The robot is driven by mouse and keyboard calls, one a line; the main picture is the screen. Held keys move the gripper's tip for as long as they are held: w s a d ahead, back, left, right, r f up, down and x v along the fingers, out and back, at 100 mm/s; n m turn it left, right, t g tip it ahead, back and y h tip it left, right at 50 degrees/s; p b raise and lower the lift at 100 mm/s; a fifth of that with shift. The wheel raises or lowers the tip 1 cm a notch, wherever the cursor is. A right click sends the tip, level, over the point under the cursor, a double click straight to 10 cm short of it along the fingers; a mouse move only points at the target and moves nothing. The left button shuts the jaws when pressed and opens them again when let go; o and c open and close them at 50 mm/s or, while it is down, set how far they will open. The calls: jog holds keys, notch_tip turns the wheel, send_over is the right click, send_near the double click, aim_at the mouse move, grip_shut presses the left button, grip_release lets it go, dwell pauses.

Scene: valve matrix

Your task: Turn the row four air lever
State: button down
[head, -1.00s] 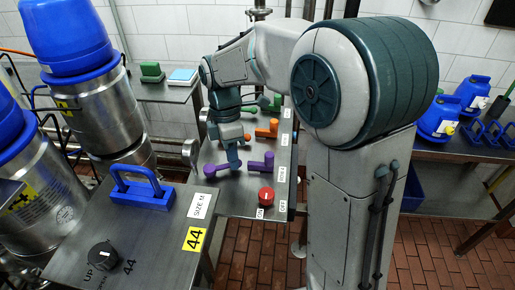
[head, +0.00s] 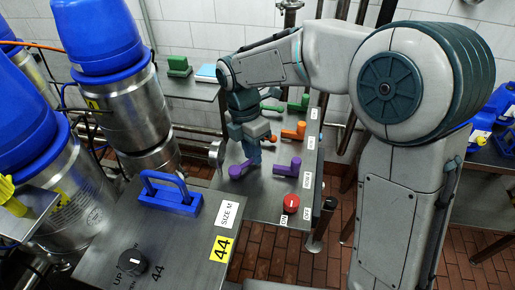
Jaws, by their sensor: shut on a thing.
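The metal valve panel (head: 262,205) carries rows of coloured levers. A left purple lever (head: 236,172) points up and right toward my gripper (head: 254,158). My gripper reaches down from above and is shut on the inner end of this lever; the fingertips are small and partly hidden by my wrist. A right purple lever (head: 287,170) stands beside it, apart from my gripper. The row labels on the right edge are too small to read surely, so I cannot confirm the row number.
An orange lever (head: 294,131) and green levers (head: 299,104) lie behind the purple row. A red knob (head: 291,204) is in front. A bench with a blue handle (head: 172,195) and a black knob (head: 131,262) stands front left. Steel canisters (head: 124,108) crowd the left.

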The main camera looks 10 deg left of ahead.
jog(key=shift+r, duration=0.1)
jog(key=c, duration=1.5)
grip_release()
jog(key=shift+o, duration=0.2)
notch_tip(320, 180, up, 14)
jog(key=w+a, duration=0.1)
jog(key=a, duration=0.1)
jog(key=shift+w+f, duration=0.25)
jog(key=shift+w, duration=0.15)
